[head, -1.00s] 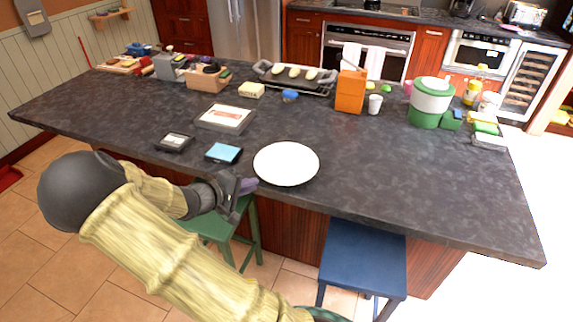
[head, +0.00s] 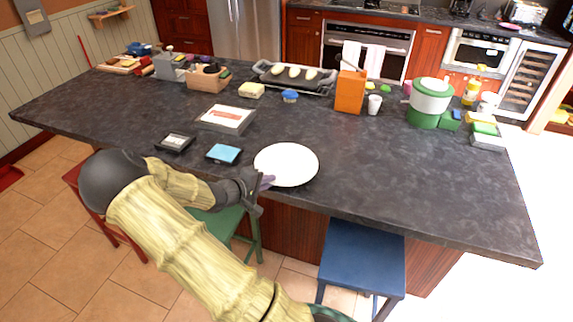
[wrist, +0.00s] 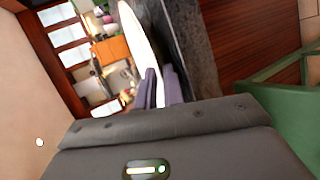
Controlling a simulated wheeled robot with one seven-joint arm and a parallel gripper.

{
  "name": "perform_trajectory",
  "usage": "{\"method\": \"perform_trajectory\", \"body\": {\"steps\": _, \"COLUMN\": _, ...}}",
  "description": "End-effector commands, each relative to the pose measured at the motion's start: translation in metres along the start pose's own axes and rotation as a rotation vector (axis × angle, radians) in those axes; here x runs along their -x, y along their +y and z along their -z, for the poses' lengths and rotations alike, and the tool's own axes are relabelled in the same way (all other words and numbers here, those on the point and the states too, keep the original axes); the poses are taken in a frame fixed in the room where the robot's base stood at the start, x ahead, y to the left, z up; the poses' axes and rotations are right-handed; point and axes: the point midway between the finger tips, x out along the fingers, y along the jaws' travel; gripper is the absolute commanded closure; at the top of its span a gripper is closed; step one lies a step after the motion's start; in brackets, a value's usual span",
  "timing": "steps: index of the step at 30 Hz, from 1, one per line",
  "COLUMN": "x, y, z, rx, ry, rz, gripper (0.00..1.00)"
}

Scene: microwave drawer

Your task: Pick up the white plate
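The white plate (head: 287,164) lies flat near the front edge of the counter in the head view. In the wrist view the plate (wrist: 140,40) shows nearly edge-on, as a bright white strip running down to my fingers. My gripper (head: 266,182) is at the plate's front-left rim, with its purple fingertips overlapping the rim in the head view. In the wrist view the two purple fingers (wrist: 160,86) are close together, with the plate's rim at or between them. I cannot tell whether they press on it.
The dark counter (head: 400,180) is clear right of the plate. A blue-topped small box (head: 224,153), a black-framed dish (head: 175,143) and a white-and-grey box (head: 227,118) lie left of it. A green stool (head: 222,221) and a blue stool (head: 363,255) stand at the counter's front.

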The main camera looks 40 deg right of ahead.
Motion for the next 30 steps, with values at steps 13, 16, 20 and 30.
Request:
{"method": "perform_trajectory", "body": {"steps": 13, "x": -0.0007, "y": -0.0001, "z": 0.0002, "rx": 0.0, "ry": 0.001, "rz": 0.0, "gripper": 0.91}}
{"method": "perform_trajectory", "body": {"steps": 16, "x": -0.0006, "y": 0.0, "z": 0.0002, "rx": 0.0, "ry": 0.001, "rz": 0.0, "gripper": 0.95}}
{"method": "perform_trajectory", "body": {"steps": 20, "x": -0.0006, "y": -0.0001, "z": 0.0002, "rx": 0.0, "ry": 0.001, "rz": 0.0, "gripper": 1.0}}
{"method": "perform_trajectory", "body": {"steps": 30, "x": 0.0002, "y": 0.0023, "z": 0.0004, "rx": -0.002, "ry": 0.001, "rz": -0.001, "gripper": 1.0}}
